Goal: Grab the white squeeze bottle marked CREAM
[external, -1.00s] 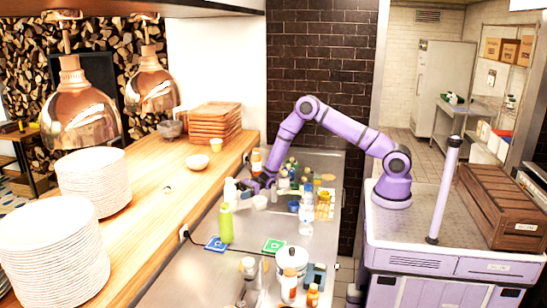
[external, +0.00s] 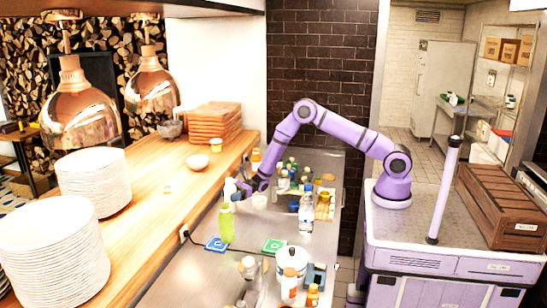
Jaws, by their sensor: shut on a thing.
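A white bottle (external: 230,187) stands upright at the left edge of the steel counter, just behind a green bottle (external: 226,224). My gripper (external: 238,189) reaches in from the right at the white bottle's side and is shut on it. The fingers are small and partly merged with the bottle in this view. Any CREAM marking is too small to read, and I cannot tell whether the bottle is clear of the counter.
A clear blue-capped bottle (external: 306,215) stands to the right. A small white cup (external: 260,201) is near my gripper. Several small bottles crowd behind. A blue card (external: 216,244) and green card (external: 275,246) lie in front. The wooden ledge (external: 160,215) borders the left.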

